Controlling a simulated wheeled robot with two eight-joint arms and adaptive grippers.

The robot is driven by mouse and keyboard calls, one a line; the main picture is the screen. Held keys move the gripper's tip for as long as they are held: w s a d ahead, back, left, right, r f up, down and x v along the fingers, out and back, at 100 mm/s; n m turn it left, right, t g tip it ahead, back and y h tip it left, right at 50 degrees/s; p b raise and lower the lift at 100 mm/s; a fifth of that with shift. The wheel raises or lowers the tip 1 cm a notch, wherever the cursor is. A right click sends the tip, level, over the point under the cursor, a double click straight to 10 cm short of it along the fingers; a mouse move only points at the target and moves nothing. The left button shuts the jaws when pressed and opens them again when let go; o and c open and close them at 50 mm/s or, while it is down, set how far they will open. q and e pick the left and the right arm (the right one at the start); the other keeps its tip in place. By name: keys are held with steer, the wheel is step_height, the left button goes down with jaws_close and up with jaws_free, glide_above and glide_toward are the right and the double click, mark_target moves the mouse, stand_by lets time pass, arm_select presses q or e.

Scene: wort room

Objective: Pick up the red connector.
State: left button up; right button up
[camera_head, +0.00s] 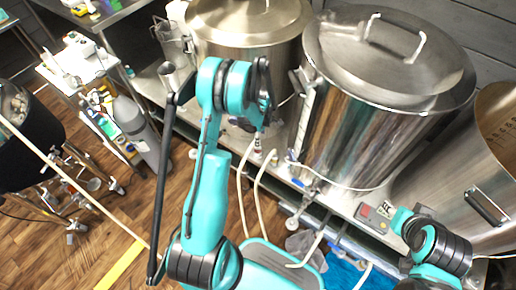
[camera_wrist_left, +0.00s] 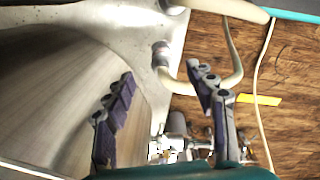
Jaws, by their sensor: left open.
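A small fitting with a reddish part (camera_head: 257,147) is by the kettle stand below my left arm's end in the head view; I take it for the red connector. In the left wrist view a metal fitting with a faint reddish tint (camera_wrist_left: 160,50) sits on a metal ledge, ahead of and between the fingertips; I cannot tell if it is the same part. My left gripper (camera_wrist_left: 162,73) is open and empty, its fingers spread either side of that line, apart from the fitting. In the head view its fingers are mostly hidden by the arm.
Large steel kettles (camera_head: 375,110) stand close behind and right of my left arm. Pale hoses (camera_head: 242,195) hang by the stand, and a hose (camera_wrist_left: 235,50) curves beside the right finger. A cluttered cart (camera_head: 105,115) stands left.

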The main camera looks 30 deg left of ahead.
arm_select(q)
step_height(320, 180, down, 3)
steer(key=shift+s+a+f+b, duration=0.1)
steer(key=shift+a+f+b, duration=0.05)
steer(key=shift+b, duration=0.4)
steer(key=f+b, duration=0.2)
steer(key=f, duration=0.1)
steer(key=f+b, duration=0.1)
steer(key=f, duration=0.1)
steer(key=shift+s+a+f, duration=0.1)
steer(key=shift+a+f, duration=0.15)
steer(key=shift+r, duration=0.1)
jaws_close()
